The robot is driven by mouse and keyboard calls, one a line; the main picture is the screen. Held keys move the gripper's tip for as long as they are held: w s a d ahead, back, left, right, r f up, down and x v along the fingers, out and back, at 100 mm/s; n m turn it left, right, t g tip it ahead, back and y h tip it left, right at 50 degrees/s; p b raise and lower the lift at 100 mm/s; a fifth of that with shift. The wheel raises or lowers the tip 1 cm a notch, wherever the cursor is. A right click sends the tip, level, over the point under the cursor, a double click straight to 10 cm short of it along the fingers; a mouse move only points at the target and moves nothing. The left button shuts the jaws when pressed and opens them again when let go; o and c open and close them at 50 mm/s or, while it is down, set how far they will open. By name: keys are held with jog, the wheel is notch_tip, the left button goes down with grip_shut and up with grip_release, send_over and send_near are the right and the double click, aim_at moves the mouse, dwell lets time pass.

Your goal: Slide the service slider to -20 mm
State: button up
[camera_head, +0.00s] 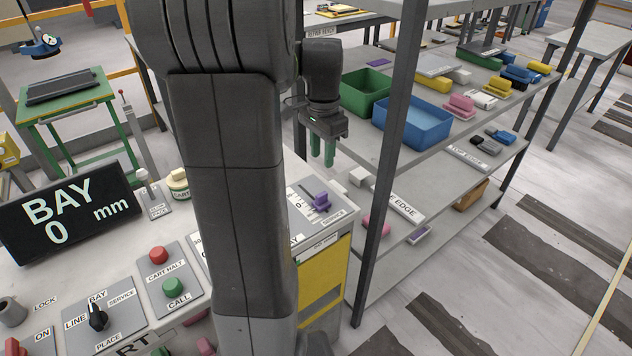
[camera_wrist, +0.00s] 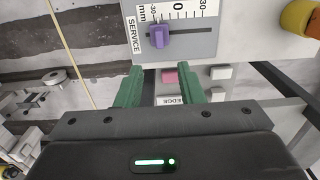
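The service slider has a purple knob (camera_head: 321,200) on a pale panel at the right end of the console. In the wrist view the knob (camera_wrist: 159,36) sits in a dark horizontal slot, near the -30 end of the printed scale and left of the 0. Its exact reading is too small to tell. My gripper (camera_head: 322,150) is above and behind the panel in the head view, with green fingers pointing down. In the wrist view my gripper (camera_wrist: 160,88) is open and empty, its fingers apart from the knob and below it in the picture.
A display (camera_head: 67,212) reads BAY 0 mm. A selector knob (camera_head: 97,317), red button (camera_head: 158,255) and green button (camera_head: 173,287) are on the console. A shelf post (camera_head: 388,160) and shelves with blue (camera_head: 412,122) and green (camera_head: 366,92) bins stand right of my gripper.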

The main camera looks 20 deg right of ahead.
aim_at(321, 194)
notch_tip(321, 194, down, 12)
jog(key=shift+f, duration=0.2)
grip_shut()
